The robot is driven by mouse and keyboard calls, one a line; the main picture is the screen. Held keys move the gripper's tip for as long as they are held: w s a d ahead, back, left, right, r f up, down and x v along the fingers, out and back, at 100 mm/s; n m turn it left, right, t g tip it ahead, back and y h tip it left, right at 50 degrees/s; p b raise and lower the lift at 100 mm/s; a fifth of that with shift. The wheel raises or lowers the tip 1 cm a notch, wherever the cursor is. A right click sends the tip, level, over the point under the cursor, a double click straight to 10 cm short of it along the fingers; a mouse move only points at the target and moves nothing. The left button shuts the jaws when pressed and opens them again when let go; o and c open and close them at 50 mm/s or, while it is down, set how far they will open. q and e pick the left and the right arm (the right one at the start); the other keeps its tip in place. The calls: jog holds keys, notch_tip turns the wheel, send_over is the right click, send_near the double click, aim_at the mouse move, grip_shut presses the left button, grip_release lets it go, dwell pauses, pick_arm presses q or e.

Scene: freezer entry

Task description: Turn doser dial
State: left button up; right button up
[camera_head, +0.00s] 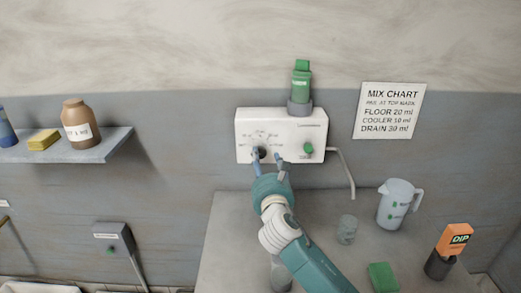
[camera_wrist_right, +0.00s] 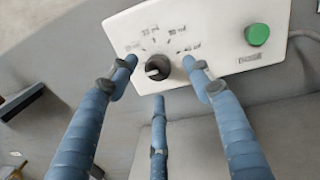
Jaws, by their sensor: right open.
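The doser is a white box (camera_head: 270,122) on the wall, with a green bottle (camera_head: 301,85) upside down in a grey collar on top. Its black dial (camera_wrist_right: 158,67) has printed marks around its upper side in the right wrist view; in the head view the dial (camera_head: 262,152) is partly hidden by a finger. My right gripper (camera_head: 268,158) is open in front of the dial. In the right wrist view its blue fingers (camera_wrist_right: 160,75) stand left and right of the dial, with a third below. Whether any finger touches it I cannot tell. My left gripper is out of view.
A green button (camera_head: 308,148) is right of the dial, and a bent tube (camera_head: 345,170) runs down beside the box. A jug (camera_head: 396,205), a clear cup (camera_head: 347,229), a green sponge (camera_head: 383,278) and an orange-topped item (camera_head: 453,240) stand on the counter. A mix chart (camera_head: 390,110) hangs right.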

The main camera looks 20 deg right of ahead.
aim_at(261, 153)
jog(key=w, duration=0.5)
jog(key=shift+w+d+f, duration=0.1)
jog(key=shift+w+f, duration=0.1)
jog(key=shift+w, duration=0.05)
jog(key=shift+w+d+r+p, duration=0.1)
jog(key=shift+w+d+p, duration=0.15)
jog(key=shift+w+p, duration=0.1)
jog(key=shift+w, duration=0.1)
jog(key=c, duration=1.2)
